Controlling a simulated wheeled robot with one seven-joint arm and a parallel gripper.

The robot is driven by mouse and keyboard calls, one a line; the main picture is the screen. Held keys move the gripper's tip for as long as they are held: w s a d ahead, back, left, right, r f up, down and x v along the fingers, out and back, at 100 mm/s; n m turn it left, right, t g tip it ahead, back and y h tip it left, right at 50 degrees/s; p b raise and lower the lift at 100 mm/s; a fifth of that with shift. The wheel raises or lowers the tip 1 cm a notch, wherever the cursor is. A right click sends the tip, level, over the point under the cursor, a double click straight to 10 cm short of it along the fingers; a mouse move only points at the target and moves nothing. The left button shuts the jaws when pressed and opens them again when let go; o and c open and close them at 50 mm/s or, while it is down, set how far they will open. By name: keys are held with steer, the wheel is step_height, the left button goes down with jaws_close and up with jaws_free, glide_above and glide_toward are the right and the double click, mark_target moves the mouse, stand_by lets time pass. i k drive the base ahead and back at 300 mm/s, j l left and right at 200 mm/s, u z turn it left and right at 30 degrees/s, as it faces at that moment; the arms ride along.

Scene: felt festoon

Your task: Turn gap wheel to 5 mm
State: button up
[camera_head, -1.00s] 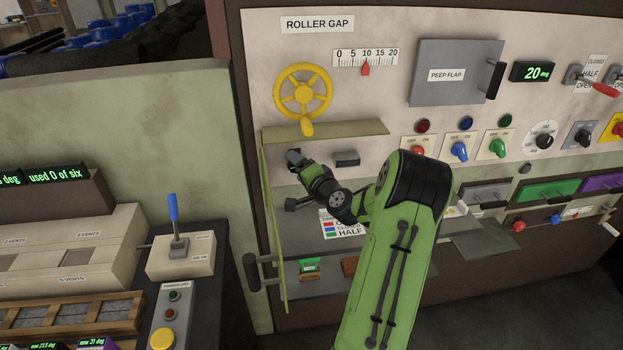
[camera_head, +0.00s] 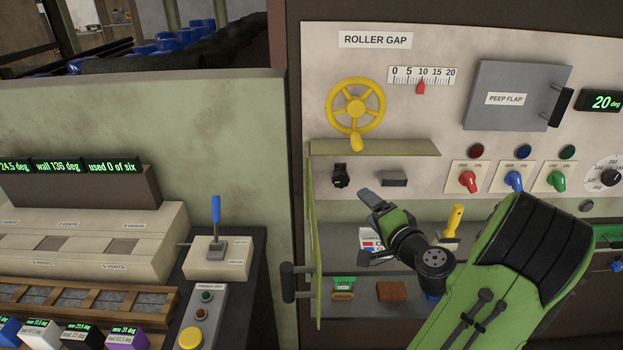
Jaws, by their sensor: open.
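The yellow gap wheel (camera_head: 356,108) is on the panel under the ROLLER GAP label (camera_head: 375,40), with its handle knob (camera_head: 356,142) at the bottom. The gap scale (camera_head: 422,76) runs from 0 to 20, and its red pointer (camera_head: 421,88) stands at about 10. My gripper (camera_head: 368,228) is below the wheel and apart from it, in front of the open cabinet. Its fingers are apart, and I see nothing between them.
A ledge (camera_head: 375,148) juts out between the wheel and my gripper. An open green door (camera_head: 313,245) stands at the cabinet's left side. The peep flap (camera_head: 517,96) is right of the scale. A blue-handled lever (camera_head: 216,225) stands at the left.

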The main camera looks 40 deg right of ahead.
mark_target(356, 107)
steer(key=k+j, duration=0.25)
steer(key=k, duration=0.2)
steer(key=k+j, duration=0.25)
steer(key=k, duration=0.25)
